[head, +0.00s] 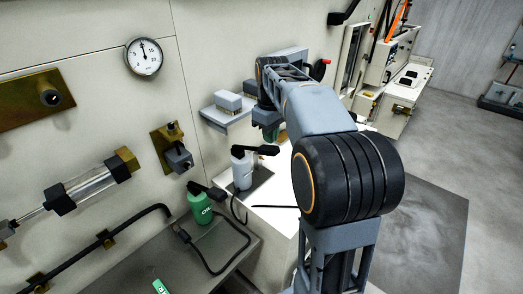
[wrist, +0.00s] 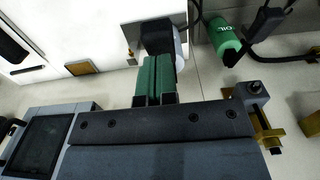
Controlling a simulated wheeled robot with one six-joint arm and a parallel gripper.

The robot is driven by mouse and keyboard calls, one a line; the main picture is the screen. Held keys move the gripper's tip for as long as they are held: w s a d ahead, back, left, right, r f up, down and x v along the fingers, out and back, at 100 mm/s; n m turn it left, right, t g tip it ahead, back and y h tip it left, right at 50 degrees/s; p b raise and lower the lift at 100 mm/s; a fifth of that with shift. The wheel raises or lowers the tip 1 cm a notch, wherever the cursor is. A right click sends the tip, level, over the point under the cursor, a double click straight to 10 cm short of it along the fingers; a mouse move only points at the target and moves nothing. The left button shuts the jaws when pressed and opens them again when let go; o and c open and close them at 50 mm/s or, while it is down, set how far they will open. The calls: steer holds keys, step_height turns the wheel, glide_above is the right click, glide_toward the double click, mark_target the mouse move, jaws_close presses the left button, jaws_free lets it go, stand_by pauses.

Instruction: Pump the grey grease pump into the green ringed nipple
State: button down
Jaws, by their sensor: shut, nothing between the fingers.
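The grey grease pump (head: 242,172) stands upright on a dark mat, its black lever pointing right. In the wrist view a black lever or head (wrist: 157,37) with a pale body is partly hidden behind my fingers. My gripper (head: 271,133) is shut and empty, above and to the right of the pump in the head view. Its green fingers (wrist: 156,64) lie together, their tips overlapping the black part in the picture; contact cannot be told. Brass plates on the wall carry fittings (head: 180,156) and (head: 50,97); I cannot make out a green ring on either.
A green oil pump (head: 201,209) with a black lever and hose stands left of the grey one, also in the wrist view (wrist: 223,38). A shelf (head: 228,115) with grey boxes, a gauge (head: 144,57) and a cylinder (head: 92,187) are on the wall.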

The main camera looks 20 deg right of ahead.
mark_target(277, 152)
stand_by(0.3)
steer(key=shift+s+d+f+b, duration=0.2)
steer(key=shift+s+f+b, duration=0.25)
steer(key=shift+f+b, duration=0.65)
steer(key=shift+s+d+f+b, duration=0.15)
steer(key=shift+s+f+b, duration=0.25)
steer(key=shift+f+b, duration=0.7)
steer(key=shift+s+d+f+b, duration=0.2)
steer(key=shift+s+f+b, duration=0.25)
steer(key=shift+f+b, duration=0.65)
steer(key=shift+f+p, duration=0.2)
steer(key=shift+p, duration=0.1)
steer(key=shift+f, duration=0.15)
steer(key=shift+s+d+f+b, duration=0.1)
steer(key=shift+s+f+b, duration=0.05)
steer(key=shift+f+b, duration=1.45)
steer(key=shift+f, duration=0.4)
